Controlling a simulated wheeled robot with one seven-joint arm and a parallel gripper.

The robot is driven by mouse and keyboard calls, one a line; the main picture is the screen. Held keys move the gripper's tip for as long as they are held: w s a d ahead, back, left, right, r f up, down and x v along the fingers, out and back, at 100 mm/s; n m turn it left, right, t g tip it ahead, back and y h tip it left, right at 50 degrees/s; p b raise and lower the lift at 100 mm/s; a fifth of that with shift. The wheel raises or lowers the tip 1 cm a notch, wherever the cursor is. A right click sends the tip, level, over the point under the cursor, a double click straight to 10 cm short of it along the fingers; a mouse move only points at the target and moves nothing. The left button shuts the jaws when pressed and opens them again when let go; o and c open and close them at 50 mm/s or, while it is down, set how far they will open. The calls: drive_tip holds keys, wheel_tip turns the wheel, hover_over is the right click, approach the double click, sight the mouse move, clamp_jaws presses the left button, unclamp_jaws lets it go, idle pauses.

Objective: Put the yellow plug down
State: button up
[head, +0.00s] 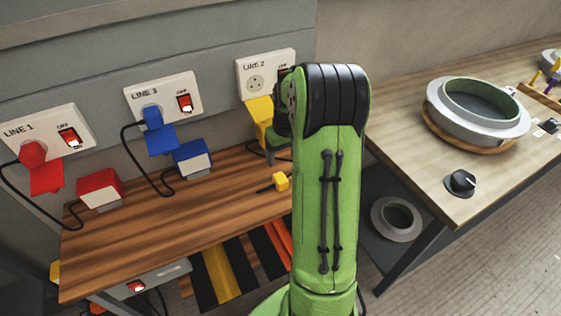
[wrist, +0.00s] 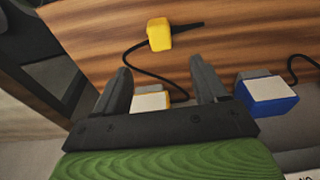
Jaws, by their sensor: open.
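The yellow plug (head: 281,181) lies on the wooden shelf (head: 215,215), and also shows in the wrist view (wrist: 159,33). Its black prongs point right in the wrist view, and a black cord runs from it to a yellow and white box (wrist: 150,102). My gripper (wrist: 160,70) is open with nothing held. The plug is apart from the fingers, beyond their tips in the wrist view. The box shows between the fingers, partly hidden by the gripper body. In the head view my arm hides most of the gripper. The LINE 2 socket (head: 255,83) has no plug in it.
A yellow piece (head: 260,117) hangs below LINE 2. A blue plug (head: 153,117) sits in LINE 3 and a red plug (head: 33,153) in LINE 1. Blue (head: 193,158) and red (head: 100,187) boxes stand on the shelf. A bench with a round mould (head: 477,108) is at right.

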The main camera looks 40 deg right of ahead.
drive_tip(key=s+a+r+n+t+h, duration=0.15)
drive_tip(key=s+a+r, duration=0.25)
drive_tip(key=a+r, duration=0.85)
drive_tip(key=s+a+r+n+t+y, duration=0.1)
drive_tip(key=s+a+t+y, duration=0.1)
drive_tip(key=s+a, duration=1.1)
drive_tip(key=shift+s+a+r+n, duration=0.15)
drive_tip(key=shift+s+r+n, duration=0.2)
drive_tip(key=shift+s, duration=0.5)
wheel_tip(320, 180, up, 11)
drive_tip(key=p, duration=1.1)
drive_tip(key=shift+r, duration=0.15)
